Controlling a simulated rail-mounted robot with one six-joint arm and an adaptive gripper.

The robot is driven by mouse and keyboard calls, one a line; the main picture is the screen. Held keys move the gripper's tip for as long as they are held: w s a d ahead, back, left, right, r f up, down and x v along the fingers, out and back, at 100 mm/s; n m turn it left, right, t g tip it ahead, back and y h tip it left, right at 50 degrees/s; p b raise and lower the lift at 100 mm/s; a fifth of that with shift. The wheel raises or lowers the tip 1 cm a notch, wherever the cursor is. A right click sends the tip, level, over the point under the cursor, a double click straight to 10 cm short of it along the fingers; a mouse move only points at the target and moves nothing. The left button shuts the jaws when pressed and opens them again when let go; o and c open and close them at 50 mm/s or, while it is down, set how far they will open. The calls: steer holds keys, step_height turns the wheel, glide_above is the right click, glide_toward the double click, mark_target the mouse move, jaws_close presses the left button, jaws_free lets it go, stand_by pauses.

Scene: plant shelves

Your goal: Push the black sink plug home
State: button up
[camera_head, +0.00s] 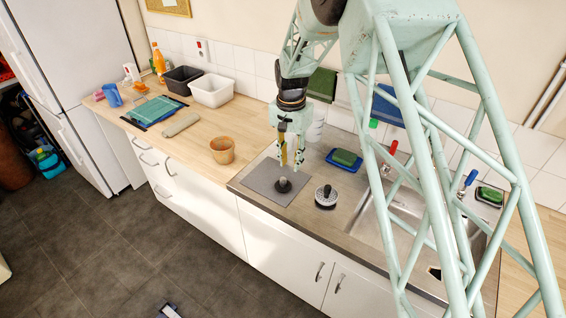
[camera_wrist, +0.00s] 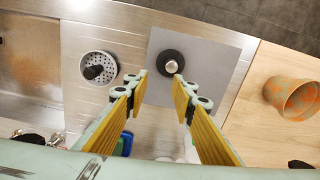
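The black sink plug (camera_head: 283,186) with a pale knob on top sits on a grey mat (camera_head: 262,182) on the worktop. In the wrist view the plug (camera_wrist: 171,64) lies just beyond my fingertips, on the mat (camera_wrist: 216,66). My gripper (camera_head: 291,163) points down above the plug. In the wrist view its yellow-padded fingers (camera_wrist: 160,80) are apart with nothing between them. The metal sink (camera_head: 402,212) is to the right, partly hidden behind my arm; its edge also shows in the wrist view (camera_wrist: 30,75).
A round strainer with a black knob (camera_head: 326,196) stands between mat and sink. An orange pot (camera_head: 222,150) is left of the mat. A blue dish with a green sponge (camera_head: 344,159) lies behind. Red-handled (camera_head: 390,155) and blue-handled (camera_head: 469,181) items stand by the sink.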

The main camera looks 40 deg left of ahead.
mark_target(283, 179)
steer(key=shift+s+a+f, duration=0.8)
steer(key=shift+a+f, duration=0.1)
steer(key=shift+a, duration=0.15)
steer(key=shift+f, duration=0.15)
steer(key=shift+f+b, duration=1.25)
steer(key=shift+f, duration=2.05)
steer(key=shift+c, duration=0.3)
jaws_close()
steer(key=shift+r, duration=0.25)
